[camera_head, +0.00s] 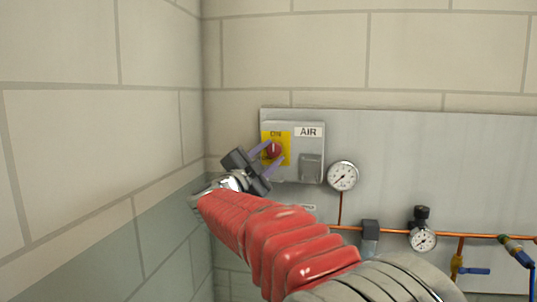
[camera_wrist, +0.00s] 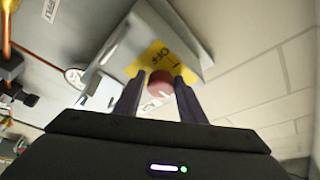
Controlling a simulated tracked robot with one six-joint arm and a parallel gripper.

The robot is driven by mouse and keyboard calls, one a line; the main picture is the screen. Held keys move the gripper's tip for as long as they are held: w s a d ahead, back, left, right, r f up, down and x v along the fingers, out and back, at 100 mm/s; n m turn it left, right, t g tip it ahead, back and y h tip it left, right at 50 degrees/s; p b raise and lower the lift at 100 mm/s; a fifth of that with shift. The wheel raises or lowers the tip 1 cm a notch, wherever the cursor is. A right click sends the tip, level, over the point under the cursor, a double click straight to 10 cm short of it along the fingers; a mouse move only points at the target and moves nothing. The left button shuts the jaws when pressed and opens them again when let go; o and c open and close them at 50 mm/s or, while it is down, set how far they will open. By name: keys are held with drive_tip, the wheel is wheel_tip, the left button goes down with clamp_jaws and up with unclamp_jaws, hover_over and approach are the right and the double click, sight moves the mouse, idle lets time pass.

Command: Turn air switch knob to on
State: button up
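The air switch is a grey box (camera_head: 311,145) with an AIR label, mounted on the wall panel. Its red knob (camera_head: 273,150) sits on a yellow plate (camera_head: 284,136) with ON readable at the top. In the wrist view the knob (camera_wrist: 161,84) shows between my fingers, with OFF readable on the yellow plate (camera_wrist: 157,56). A pale mark shows on the knob; its exact setting is hard to tell. My gripper (camera_head: 277,151) is open, with one purple-grey finger on each side of the knob. I cannot tell whether either finger touches it.
A round gauge (camera_head: 342,176) is right of the box. A copper pipe (camera_head: 390,231), a regulator with a gauge (camera_head: 423,239) and a blue-handled valve (camera_head: 474,271) sit lower right. A block wall (camera_head: 95,130) stands close on the left.

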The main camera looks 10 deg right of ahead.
drive_tip(key=o, duration=0.3)
drive_tip(key=shift+d+r, duration=0.15)
drive_tip(key=shift+r, duration=0.05)
drive_tip(key=shift+s, duration=0.15)
drive_tip(key=v, duration=1.3)
drive_tip(key=shift+s+a+f, duration=0.15)
drive_tip(key=shift+a+f, duration=0.05)
drive_tip(key=shift+a, duration=0.15)
